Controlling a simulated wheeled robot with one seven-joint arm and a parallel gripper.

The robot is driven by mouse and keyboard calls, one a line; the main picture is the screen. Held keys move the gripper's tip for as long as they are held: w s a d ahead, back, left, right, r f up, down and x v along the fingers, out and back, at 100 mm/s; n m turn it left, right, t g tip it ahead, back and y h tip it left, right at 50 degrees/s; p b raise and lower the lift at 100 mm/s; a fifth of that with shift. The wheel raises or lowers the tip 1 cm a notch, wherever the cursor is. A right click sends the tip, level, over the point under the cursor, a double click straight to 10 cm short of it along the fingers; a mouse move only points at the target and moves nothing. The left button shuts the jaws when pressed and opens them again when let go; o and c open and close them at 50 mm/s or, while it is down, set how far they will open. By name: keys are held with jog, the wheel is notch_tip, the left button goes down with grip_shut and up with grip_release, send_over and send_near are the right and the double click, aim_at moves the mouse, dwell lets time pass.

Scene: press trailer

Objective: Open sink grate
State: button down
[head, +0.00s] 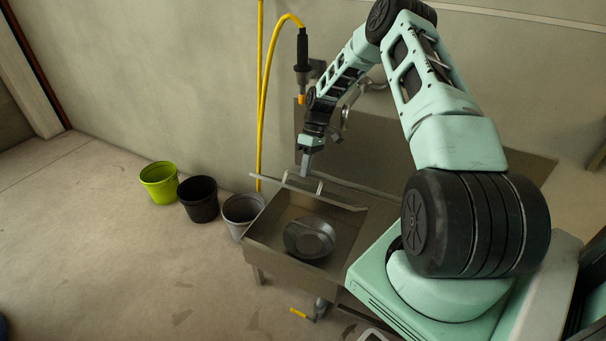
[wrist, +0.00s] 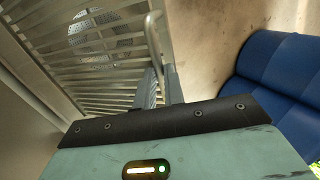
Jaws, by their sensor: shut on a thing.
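The sink (head: 262,237) is a metal basin on legs, with a round metal piece (head: 310,237) in its bottom. The grate (head: 345,203) shows in the head view as a thin, nearly edge-on strip above the sink's back part, seemingly raised. In the wrist view its metal slats (wrist: 115,85) fill the upper left, and a round perforated piece shows through them. My gripper (head: 307,168) reaches down to the grate. In the wrist view my gripper (wrist: 160,84) is shut on the grate's bent-rod handle (wrist: 152,35); the exact contact is partly hidden.
Green (head: 159,181), black (head: 198,199) and grey (head: 242,211) buckets stand left of the sink. A yellow hose (head: 261,110) hangs on the wall behind. A blue rounded object (wrist: 280,90) is at right in the wrist view. The floor at left is clear.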

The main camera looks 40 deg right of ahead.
jog(key=shift+w+d+r, duration=0.1)
jog(key=shift+d+r, duration=0.05)
jog(key=shift+d, duration=0.3)
jog(key=shift+w+d+r, duration=0.1)
jog(key=shift+d+r, duration=0.05)
jog(key=shift+d, duration=0.25)
jog(key=c, duration=1.5)
grip_release()
jog(key=shift+r, duration=0.1)
notch_tip(320, 180, up, 10)
jog(key=shift+f+p, duration=0.15)
jog(key=shift+p, duration=0.45)
